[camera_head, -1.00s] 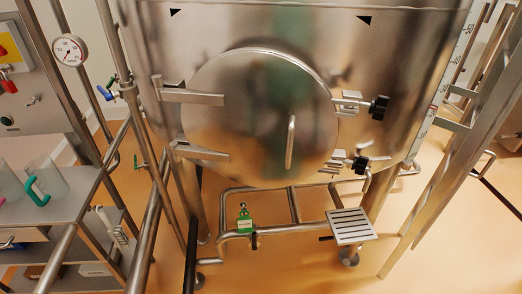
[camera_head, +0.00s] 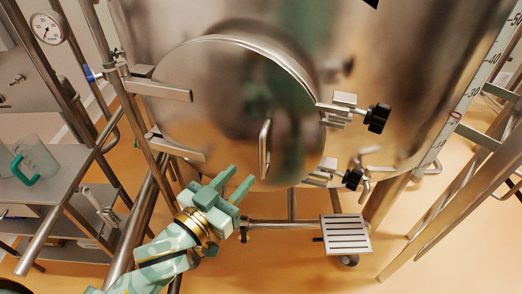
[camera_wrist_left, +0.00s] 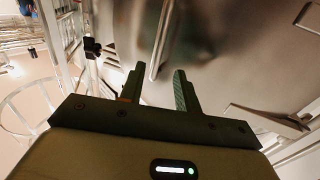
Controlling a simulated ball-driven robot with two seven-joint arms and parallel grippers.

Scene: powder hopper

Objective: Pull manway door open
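The round manway door (camera_head: 225,95) is on the front of a steel tank, with hinge arms on its left. Its upright bar handle (camera_head: 265,148) stands on the right half of the door. It also shows in the left wrist view (camera_wrist_left: 161,50), just beyond and between the fingertips. My left gripper (camera_head: 240,181) is open and empty, below and left of the handle and apart from it. The fingers also show in the left wrist view (camera_wrist_left: 156,80). The door appears shut against the tank. My right gripper is not in view.
Two clamps with black knobs, an upper (camera_head: 378,118) and a lower (camera_head: 352,179), sit right of the door. A slotted step (camera_head: 345,234) is below. A shelf with a beaker (camera_head: 36,158) and a pipe frame stand at left. A ladder-like frame is at right.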

